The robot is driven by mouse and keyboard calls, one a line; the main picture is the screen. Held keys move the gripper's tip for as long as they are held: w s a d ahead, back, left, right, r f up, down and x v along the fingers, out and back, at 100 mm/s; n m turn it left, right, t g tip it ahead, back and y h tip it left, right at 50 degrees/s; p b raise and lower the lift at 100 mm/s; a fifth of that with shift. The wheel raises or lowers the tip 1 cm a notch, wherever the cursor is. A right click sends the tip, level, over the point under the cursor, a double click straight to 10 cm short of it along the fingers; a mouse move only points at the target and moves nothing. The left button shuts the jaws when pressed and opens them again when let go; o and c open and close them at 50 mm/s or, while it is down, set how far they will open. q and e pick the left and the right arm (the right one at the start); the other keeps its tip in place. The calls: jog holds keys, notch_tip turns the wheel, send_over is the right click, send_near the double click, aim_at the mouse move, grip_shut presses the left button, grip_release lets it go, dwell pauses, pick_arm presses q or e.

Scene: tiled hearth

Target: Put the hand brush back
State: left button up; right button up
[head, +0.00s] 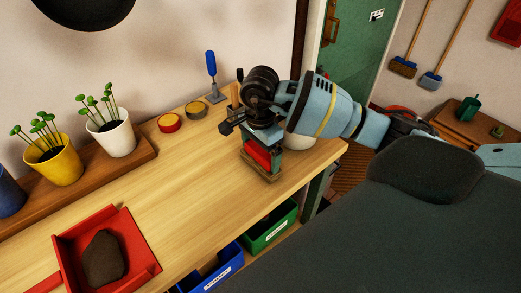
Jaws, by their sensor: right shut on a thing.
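My right gripper (260,150) reaches in from the right and points down over the wooden bench. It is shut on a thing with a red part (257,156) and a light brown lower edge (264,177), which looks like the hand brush. This thing is upright, low at the bench's front edge; I cannot tell whether it touches the top. The fingers and wrist hide much of it. A thin wooden piece (235,95) shows behind the wrist; I cannot tell what it belongs to. My left gripper is not in view.
A red dustpan (128,226) with a dark lump in it lies at the front left. Potted seedlings (109,132), two small tins (170,122) and a blue-handled trowel (212,75) stand along the back. Blue and green bins (269,230) sit below. The bench's middle is clear.

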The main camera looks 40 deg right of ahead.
aim_at(260, 150)
jog(key=shift+f, duration=0.1)
jog(key=shift+f, duration=0.1)
jog(key=o, duration=0.6)
notch_tip(260, 150, up, 12)
jog(key=shift+r, duration=0.25)
